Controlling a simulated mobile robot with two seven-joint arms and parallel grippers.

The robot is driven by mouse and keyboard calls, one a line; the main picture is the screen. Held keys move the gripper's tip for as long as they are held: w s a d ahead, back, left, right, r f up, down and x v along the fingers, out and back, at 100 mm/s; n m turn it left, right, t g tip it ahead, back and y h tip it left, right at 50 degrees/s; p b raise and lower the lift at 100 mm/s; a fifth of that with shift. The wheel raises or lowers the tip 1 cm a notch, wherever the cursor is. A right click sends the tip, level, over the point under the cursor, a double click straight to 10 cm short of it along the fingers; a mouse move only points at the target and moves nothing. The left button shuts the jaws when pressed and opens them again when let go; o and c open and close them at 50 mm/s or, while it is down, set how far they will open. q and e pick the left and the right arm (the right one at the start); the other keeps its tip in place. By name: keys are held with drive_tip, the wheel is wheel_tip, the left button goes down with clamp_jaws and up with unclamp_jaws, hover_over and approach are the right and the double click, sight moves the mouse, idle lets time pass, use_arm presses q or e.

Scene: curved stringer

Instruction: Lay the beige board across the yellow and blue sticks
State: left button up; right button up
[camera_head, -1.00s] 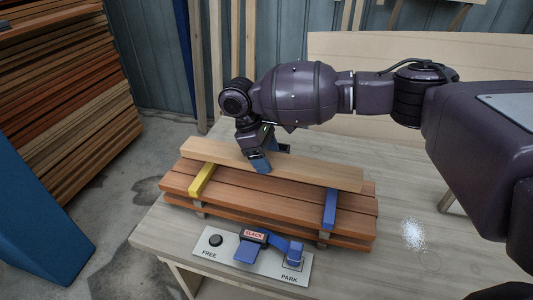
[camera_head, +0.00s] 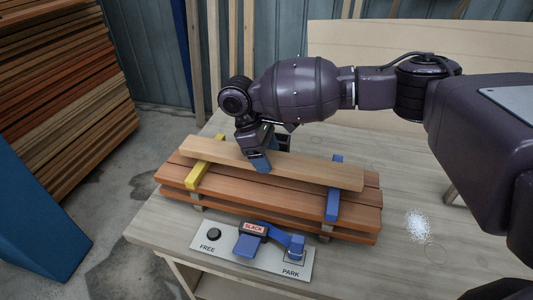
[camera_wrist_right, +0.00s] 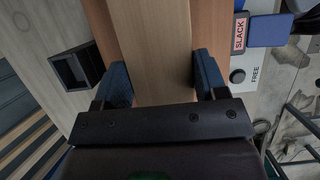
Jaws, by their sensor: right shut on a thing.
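The beige board (camera_head: 310,173) spans the yellow stick (camera_head: 197,176) and the blue stick (camera_head: 333,203), which lie crosswise on a stack of reddish-brown boards (camera_head: 268,190). Both sticks show in front of and behind the board. Whether the board touches them or is held just above is unclear. My right gripper (camera_head: 270,153) is shut on the board near its middle, from above. In the right wrist view the board (camera_wrist_right: 155,45) lies between the two blue fingers (camera_wrist_right: 158,88). My left gripper is not in view.
A panel with FREE and PARK labels (camera_head: 217,240) and a blue lever marked SLACK (camera_head: 268,234) lies in front of the stack. A white speckled patch (camera_head: 417,225) is on the table to the right. A plank pile (camera_head: 60,90) stands at the left.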

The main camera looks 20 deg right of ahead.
drive_tip(key=shift+f, duration=0.5)
drive_tip(key=o, duration=1.3)
drive_tip(key=shift+o, duration=0.2)
